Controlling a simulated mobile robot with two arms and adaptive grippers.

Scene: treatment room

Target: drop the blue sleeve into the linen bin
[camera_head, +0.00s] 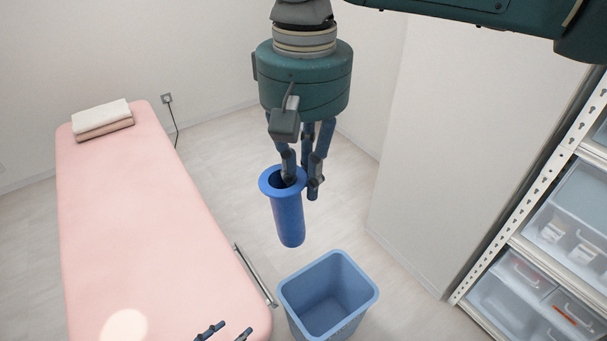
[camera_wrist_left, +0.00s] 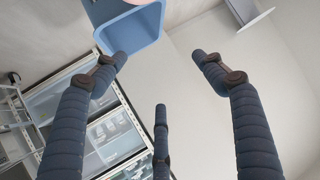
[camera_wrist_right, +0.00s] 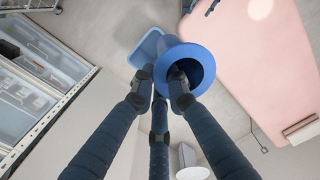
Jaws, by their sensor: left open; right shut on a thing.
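The blue sleeve (camera_head: 288,220) is a tube with a flared rim at its top, and it hangs nearly upright in the air. My right gripper (camera_head: 302,182) is shut on its rim, with one finger inside the opening. In the right wrist view the sleeve's rim (camera_wrist_right: 185,68) shows between the fingers (camera_wrist_right: 162,85). The linen bin (camera_head: 325,312) is a light blue, open-topped tub on the floor, lower than the sleeve and slightly to its right. It looks empty. The bin also shows in the left wrist view (camera_wrist_left: 133,32). My left gripper (camera_wrist_left: 160,75) is open and empty; its fingertips show at the head view's bottom edge (camera_head: 225,331).
A pink treatment bed (camera_head: 150,220) with folded towels (camera_head: 102,120) stands left of the bin, with a metal rail (camera_head: 255,275) on its near side. A shelf rack (camera_head: 545,215) with clear drawers stands at the right. Floor behind the bin is clear.

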